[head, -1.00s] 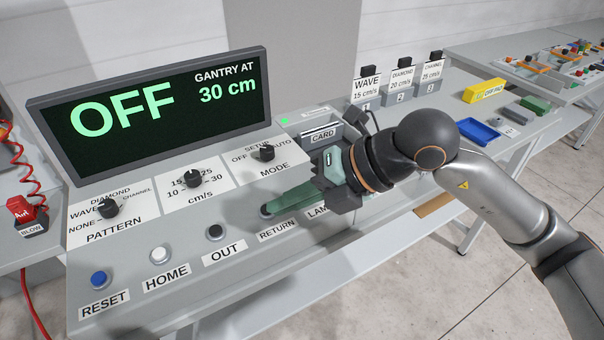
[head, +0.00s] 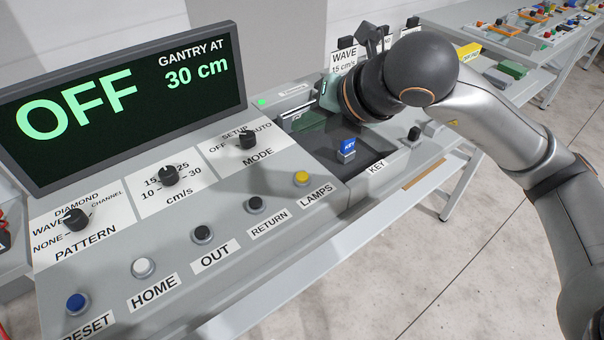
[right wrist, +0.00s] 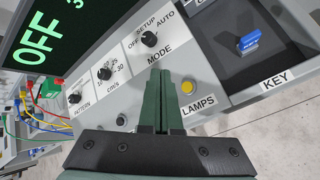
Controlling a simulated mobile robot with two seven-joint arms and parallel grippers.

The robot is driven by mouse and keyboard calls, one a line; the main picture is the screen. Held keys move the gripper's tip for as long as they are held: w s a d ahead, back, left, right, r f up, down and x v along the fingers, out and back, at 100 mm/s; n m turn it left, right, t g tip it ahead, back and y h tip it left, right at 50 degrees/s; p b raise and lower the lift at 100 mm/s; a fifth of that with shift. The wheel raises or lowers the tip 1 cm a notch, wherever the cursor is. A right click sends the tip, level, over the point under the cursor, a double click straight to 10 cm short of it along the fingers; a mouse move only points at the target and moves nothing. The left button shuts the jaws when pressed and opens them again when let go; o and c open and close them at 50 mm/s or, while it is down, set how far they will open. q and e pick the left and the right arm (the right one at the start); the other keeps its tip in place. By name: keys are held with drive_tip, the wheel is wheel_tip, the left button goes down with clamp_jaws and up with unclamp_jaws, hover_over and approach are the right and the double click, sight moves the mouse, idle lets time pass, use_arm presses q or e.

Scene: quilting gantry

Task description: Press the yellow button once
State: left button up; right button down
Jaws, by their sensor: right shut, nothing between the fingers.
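The yellow button (head: 302,178) sits above the LAMPS label at the right end of the button row on the sloped grey panel. It also shows in the right wrist view (right wrist: 187,87), just right of the fingers. My right gripper (right wrist: 160,74) is shut and empty, its green fingers together. In the head view the gripper is raised behind and to the right of the button, apart from it, with its fingers mostly hidden by my wrist. My left gripper is not in view.
The screen (head: 125,100) reads OFF and GANTRY AT 30 cm. Black, white and blue buttons line the row left of the yellow one; the RETURN button (head: 256,204) is nearest. Dials stand behind them. A blue KEY piece (head: 347,150) is in a dark recess at right.

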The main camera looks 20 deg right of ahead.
drive_tip(key=b, duration=0.4)
hover_over(302, 177)
drive_tip(key=f, duration=0.7)
drive_tip(key=shift+s+d+f, duration=0.15)
drive_tip(key=shift+s+d, duration=0.1)
drive_tip(key=shift+s, duration=0.15)
drive_tip(key=shift+f+b, duration=0.45)
drive_tip(key=shift+b, duration=0.15)
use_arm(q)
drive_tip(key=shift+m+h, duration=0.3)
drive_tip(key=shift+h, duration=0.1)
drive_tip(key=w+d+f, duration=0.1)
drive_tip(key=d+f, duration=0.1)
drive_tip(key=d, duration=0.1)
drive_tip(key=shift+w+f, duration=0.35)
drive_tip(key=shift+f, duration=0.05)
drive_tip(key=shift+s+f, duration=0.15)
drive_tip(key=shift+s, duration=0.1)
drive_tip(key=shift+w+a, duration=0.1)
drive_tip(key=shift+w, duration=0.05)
use_arm(e)
drive_tip(key=shift+f, duration=0.1)
